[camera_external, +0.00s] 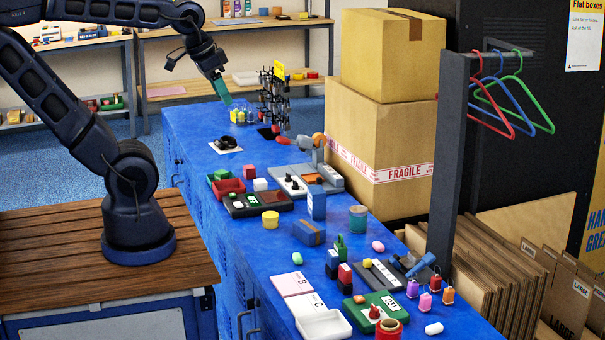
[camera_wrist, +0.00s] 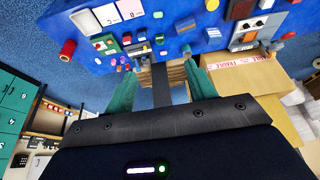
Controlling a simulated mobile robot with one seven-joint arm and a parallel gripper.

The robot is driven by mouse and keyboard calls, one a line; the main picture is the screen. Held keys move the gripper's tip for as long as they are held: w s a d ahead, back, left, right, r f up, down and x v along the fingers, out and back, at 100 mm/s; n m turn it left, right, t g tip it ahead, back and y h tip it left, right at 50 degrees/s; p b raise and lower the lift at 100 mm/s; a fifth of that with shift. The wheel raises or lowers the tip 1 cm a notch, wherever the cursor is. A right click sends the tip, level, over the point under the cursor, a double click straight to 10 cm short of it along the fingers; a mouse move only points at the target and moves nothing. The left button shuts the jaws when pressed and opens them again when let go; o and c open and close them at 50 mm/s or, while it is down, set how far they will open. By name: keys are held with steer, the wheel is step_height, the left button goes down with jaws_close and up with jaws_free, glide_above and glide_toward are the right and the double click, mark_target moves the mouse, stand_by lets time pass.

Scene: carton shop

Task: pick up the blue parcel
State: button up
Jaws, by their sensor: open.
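The blue parcel (camera_external: 309,233), a small blue box with a tan-brown part, lies on the blue counter near its middle, in front of an upright blue block (camera_external: 316,203). In the wrist view the parcel (camera_wrist: 185,26) appears small near the top, right of centre. My gripper (camera_external: 224,97) has teal fingers and is raised over the far part of the counter, well behind and above the parcel. In the wrist view its two fingers (camera_wrist: 161,92) are spread apart with nothing held between them.
A yellow tub (camera_external: 270,221) and a teal-grey cylinder (camera_external: 358,219) stand on either side of the parcel. Tall stacked cartons (camera_external: 375,145) border the counter's right side. A dark post with hangers (camera_external: 452,160) rises nearer the front. Many small items crowd the counter.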

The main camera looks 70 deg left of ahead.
steer(key=o, duration=0.5)
steer(key=m+g, duration=0.5)
steer(key=m, duration=1.1)
glide_above(309, 225)
step_height(309, 225, down, 35)
steer(key=shift+w+d+f, duration=0.1)
steer(key=shift+d+f, duration=0.05)
steer(key=shift+f, duration=1.4)
steer(key=shift+w+d+f, duration=0.1)
steer(key=shift+f, duration=1.45)
steer(key=shift+s+a+f, duration=0.1)
steer(key=shift+s+f, duration=0.05)
steer(key=shift+f, duration=1.2)
steer(key=shift+s+f, duration=0.1)
steer(key=shift+f, duration=1.2)
